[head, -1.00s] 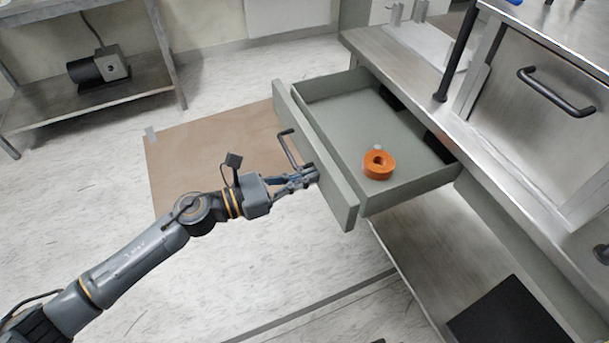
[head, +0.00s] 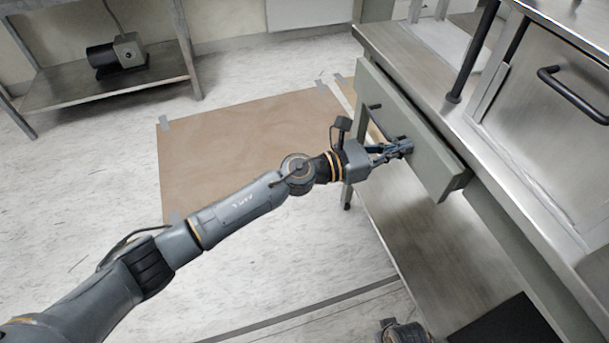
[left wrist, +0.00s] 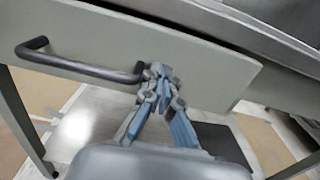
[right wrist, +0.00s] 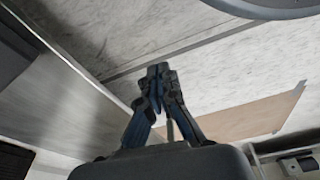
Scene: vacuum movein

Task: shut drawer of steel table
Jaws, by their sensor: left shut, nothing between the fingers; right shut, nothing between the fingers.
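The steel table (head: 400,60) stands at the right in the head view. Its grey-green drawer front (head: 425,150) sits close under the tabletop edge, and the drawer's inside is hidden. My left gripper (head: 408,147) is shut and empty, its fingertips at the drawer front. In the left wrist view the fingertips (left wrist: 157,72) are against or just before the drawer front (left wrist: 200,75), beside the right end of the black handle (left wrist: 80,65). My right gripper (right wrist: 158,75) is shut and empty in the right wrist view, away from the drawer.
A brown mat (head: 235,145) lies on the pale floor. A steel cabinet door with a black handle (head: 575,90) is above the tabletop. The table's lower shelf (head: 410,240) is below the drawer. A side rack (head: 110,90) with a motor-like device (head: 115,52) stands at the back left.

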